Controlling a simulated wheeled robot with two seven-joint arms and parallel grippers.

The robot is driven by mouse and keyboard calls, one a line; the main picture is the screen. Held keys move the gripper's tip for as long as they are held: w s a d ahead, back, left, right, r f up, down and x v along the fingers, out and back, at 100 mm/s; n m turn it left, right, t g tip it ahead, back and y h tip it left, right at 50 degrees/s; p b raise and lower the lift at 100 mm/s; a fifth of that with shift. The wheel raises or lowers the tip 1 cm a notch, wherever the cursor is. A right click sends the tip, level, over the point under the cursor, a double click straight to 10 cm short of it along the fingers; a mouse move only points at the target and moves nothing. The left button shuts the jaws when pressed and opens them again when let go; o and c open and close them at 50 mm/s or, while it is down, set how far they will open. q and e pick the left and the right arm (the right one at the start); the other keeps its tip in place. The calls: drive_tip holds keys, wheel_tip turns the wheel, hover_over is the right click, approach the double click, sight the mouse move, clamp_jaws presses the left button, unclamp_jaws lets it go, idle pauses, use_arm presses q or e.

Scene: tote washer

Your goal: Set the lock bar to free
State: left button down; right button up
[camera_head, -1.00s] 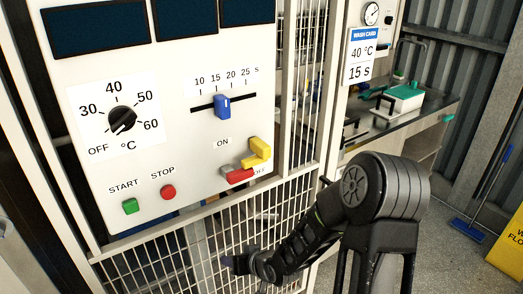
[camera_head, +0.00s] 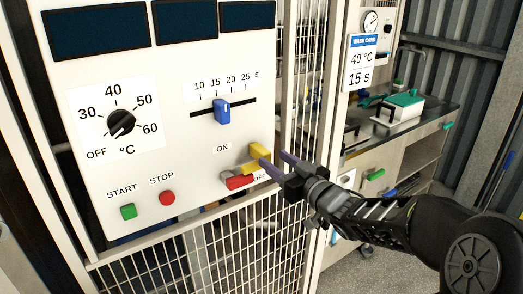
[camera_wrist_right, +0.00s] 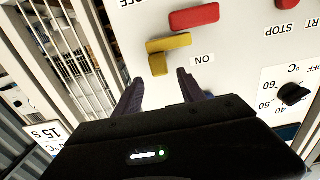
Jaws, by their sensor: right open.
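On the white control panel (camera_head: 180,185), a yellow L-shaped bar (camera_head: 258,153) sits at the lower right, just above a red switch piece (camera_head: 240,182). The ON label is above them and the OFF label is partly hidden by a finger. No label naming a lock bar or "free" can be read. My right gripper (camera_head: 273,158) is open in front of the panel, its fingertips close to the yellow bar. In the right wrist view the yellow bar (camera_wrist_right: 167,52) lies just beyond the fingertips (camera_wrist_right: 158,75), apparently not gripped. My left gripper is not in view.
A temperature dial (camera_head: 121,122), a blue time slider (camera_head: 222,111), a green START button (camera_head: 128,211) and a red STOP button (camera_head: 167,198) share the panel. A wire-mesh guard (camera_head: 215,250) is below. A bench with a green-lidded box (camera_head: 402,105) stands at the right.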

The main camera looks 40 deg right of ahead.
sight(268, 155)
drive_tip(key=w+p, duration=0.1)
drive_tip(key=w, duration=0.6)
drive_tip(key=shift+d, duration=0.1)
drive_tip(key=shift+c, duration=0.2)
clamp_jaws()
idle(1.0)
